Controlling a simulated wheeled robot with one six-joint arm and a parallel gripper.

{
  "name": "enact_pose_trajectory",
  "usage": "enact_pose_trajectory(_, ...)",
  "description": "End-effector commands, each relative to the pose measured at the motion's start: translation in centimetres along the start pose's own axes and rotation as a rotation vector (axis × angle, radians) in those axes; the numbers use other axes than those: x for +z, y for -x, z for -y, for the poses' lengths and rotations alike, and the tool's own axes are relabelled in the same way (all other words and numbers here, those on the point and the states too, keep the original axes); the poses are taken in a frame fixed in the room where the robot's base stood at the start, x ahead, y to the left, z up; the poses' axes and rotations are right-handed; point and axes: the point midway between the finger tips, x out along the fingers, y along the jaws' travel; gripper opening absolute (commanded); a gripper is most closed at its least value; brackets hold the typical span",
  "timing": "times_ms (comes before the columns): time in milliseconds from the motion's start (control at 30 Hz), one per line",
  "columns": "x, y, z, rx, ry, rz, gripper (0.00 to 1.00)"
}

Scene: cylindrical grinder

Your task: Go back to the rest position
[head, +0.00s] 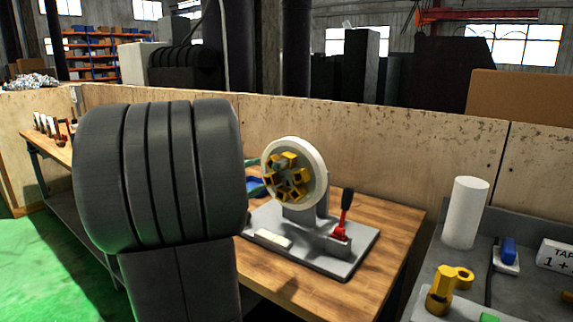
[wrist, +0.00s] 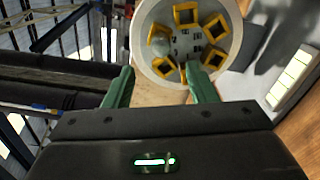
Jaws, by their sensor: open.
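The grinder's round white head (head: 322,172) faces left in the head view, with yellow jaw blocks (head: 287,177) around its face. It stands on a grey base plate (head: 338,267) beside a lever with a red stem and black handle (head: 345,208). In the wrist view the same white head (wrist: 146,66) shows beyond my gripper (wrist: 161,76). My gripper's two green fingers are apart, with nothing seen between them. A grey rounded shape (wrist: 160,43) lies within the ring of yellow blocks; I cannot tell what it is. My arm hides most of my gripper in the head view.
The grinder stands on a wooden table (head: 383,222) against a plywood wall (head: 390,150). To the right, a grey bench (head: 425,290) holds a white cylinder (head: 465,212), a yellow part (head: 441,291) and a blue item (head: 508,251). Green floor (head: 50,275) is open at left.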

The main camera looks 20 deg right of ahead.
Motion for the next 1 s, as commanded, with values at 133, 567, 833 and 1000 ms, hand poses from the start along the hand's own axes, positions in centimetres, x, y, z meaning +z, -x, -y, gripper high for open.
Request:
enact_pose_trajectory(133,-0.1,2.6,0.0,0.002,-0.001,-0.004,0.51)
enact_pose_trajectory(567,0.0,5.1,0.0,0.0,0.0,0.0,0.51)
enact_pose_trajectory(833,0.0,5.0,0.0,0.0,0.0,0.0,0.51)
enact_pose_trajectory(1000,0.0,4.1,0.0,0.0,0.0,0.003,0.51)
